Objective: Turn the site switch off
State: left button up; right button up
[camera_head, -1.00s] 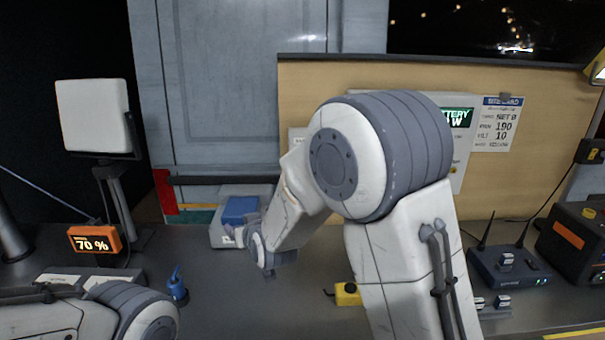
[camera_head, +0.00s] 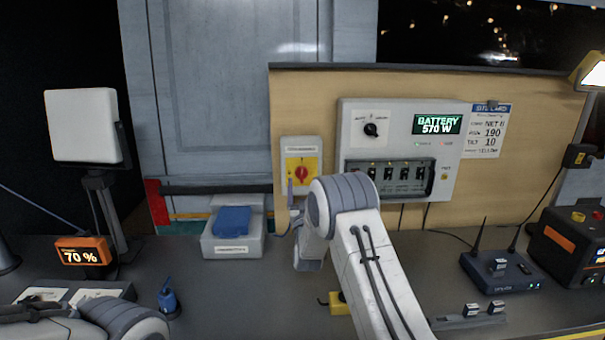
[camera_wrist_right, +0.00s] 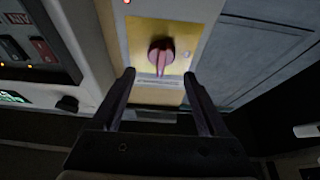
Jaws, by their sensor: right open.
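The site switch appears to be a red rotary knob (camera_head: 302,175) on a yellow plate in a pale box, mounted on the tan board. In the right wrist view the knob (camera_wrist_right: 160,58) lies just beyond and between my fingertips, apart from them. My right gripper (camera_head: 292,204) is up in front of the box, just below the knob in the head view. In the wrist view its two fingers (camera_wrist_right: 158,76) are spread with nothing between them. My left arm shows at the bottom left, its gripper out of frame.
A panel (camera_head: 352,135) with a black dial, a row of breakers and a green "BATTERY 570 W" display is right of the switch. A pale box with blue cloth (camera_head: 233,220) stands below left. A router (camera_head: 500,270) sits at right.

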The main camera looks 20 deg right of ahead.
aim_at(302, 175)
jog(key=shift+p+x, duration=0.35)
jog(key=shift+x, duration=1.65)
grip_shut()
jog(key=shift+f, duration=0.1)
